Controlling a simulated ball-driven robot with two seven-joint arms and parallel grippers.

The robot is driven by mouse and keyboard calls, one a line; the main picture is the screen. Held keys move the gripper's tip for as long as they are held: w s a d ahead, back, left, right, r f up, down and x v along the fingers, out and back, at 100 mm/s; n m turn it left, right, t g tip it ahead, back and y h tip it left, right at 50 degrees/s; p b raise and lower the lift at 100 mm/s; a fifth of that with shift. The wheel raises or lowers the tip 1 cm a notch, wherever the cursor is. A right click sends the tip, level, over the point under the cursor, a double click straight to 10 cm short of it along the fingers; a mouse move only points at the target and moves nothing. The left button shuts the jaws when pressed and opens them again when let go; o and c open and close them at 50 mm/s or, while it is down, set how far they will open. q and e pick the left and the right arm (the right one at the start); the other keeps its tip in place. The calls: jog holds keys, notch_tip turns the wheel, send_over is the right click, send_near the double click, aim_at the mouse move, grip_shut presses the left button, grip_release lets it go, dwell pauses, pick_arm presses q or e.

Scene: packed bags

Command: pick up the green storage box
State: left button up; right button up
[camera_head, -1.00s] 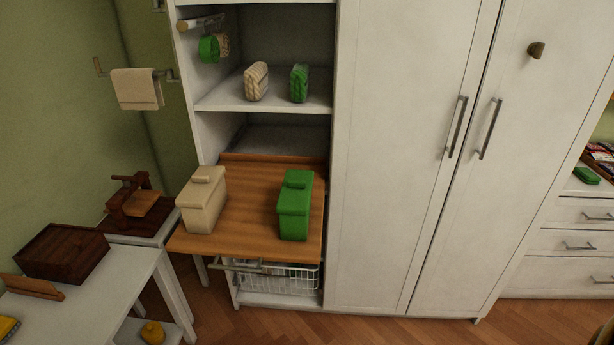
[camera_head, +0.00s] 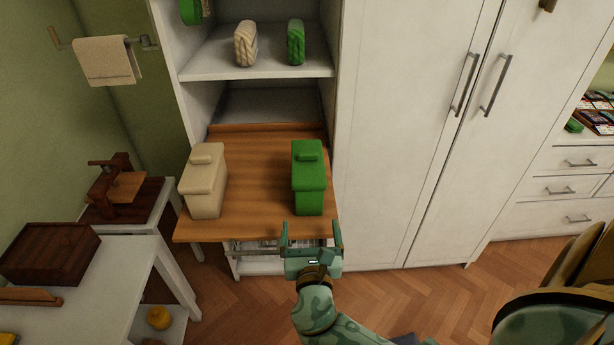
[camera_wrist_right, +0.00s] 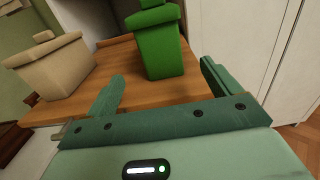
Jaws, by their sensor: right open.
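The green storage box (camera_head: 309,184) stands upright on the right part of a pull-out wooden board, with its lid on. It also shows in the right wrist view (camera_wrist_right: 162,50), ahead of my fingers. My right gripper (camera_head: 311,232) is open and empty, just in front of the board's front edge and below the box in the head view. In the right wrist view its two fingers (camera_wrist_right: 160,90) are spread apart, with the box beyond the gap and not touched. My left gripper is not in view.
A cream storage box (camera_head: 203,184) stands left of the green one on the wooden board (camera_head: 255,205). A tall white cabinet (camera_head: 400,150) rises close on the right. A shelf (camera_head: 265,68) with cream and green bags is above. Bare board lies between the boxes.

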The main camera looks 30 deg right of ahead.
aim_at(309, 203)
jog(key=x, duration=0.6)
jog(key=shift+f+b, duration=0.15)
jog(key=shift+b, duration=0.2)
jog(key=shift+w+d, duration=0.3)
jog(key=shift+w, duration=0.15)
jog(key=x, duration=0.2)
jog(key=b+x, duration=0.1)
jog(key=x, duration=0.2)
jog(key=shift+r, duration=0.2)
jog(key=c, duration=1.1)
